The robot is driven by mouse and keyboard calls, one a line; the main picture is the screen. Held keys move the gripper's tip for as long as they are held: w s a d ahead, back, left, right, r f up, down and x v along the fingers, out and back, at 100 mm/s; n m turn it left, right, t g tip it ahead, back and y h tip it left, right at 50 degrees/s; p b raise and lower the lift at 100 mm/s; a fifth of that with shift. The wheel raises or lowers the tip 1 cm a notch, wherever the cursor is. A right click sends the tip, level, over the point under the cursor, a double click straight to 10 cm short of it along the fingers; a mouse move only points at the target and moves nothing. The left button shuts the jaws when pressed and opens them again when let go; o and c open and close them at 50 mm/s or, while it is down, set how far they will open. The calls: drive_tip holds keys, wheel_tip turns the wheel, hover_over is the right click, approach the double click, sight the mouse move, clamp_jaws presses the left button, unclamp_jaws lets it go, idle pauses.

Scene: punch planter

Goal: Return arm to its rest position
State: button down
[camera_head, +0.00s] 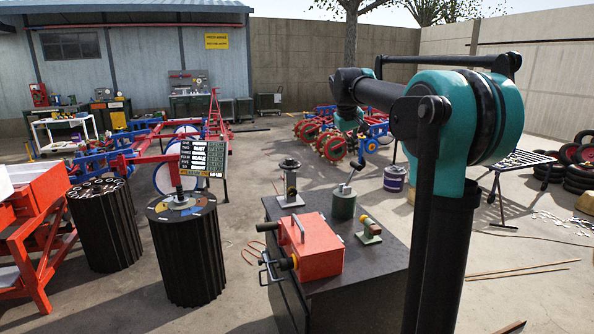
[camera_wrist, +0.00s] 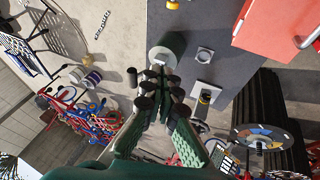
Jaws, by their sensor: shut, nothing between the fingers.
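My arm, teal and black, rises at the right of the head view and reaches left over the dark bench (camera_head: 375,285). My gripper (camera_wrist: 160,80) shows in the wrist view with its green fingers drawn together and nothing between them. In that view the fingertips overlap the edge of a green cylinder (camera_wrist: 172,42); I cannot tell the gap. The cylinder (camera_head: 343,208) stands upright on the bench in the head view.
On the bench are a red box (camera_head: 318,247) with a crank, a metal stand (camera_head: 290,187) and a small brass-knobbed fixture (camera_head: 369,232). Red-blue farm machinery stands behind.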

drive_tip(key=s+f+m+y, duration=0.2)
drive_tip(key=s+f, duration=3.2)
drive_tip(key=s, duration=0.4)
drive_tip(key=shift+f+m+g+y, duration=0.3)
drive_tip(key=shift+f+m+y, duration=0.05)
drive_tip(key=shift+m+y, duration=0.05)
drive_tip(key=c, duration=2.2)
unclamp_jaws()
drive_tip(key=shift+w, duration=0.1)
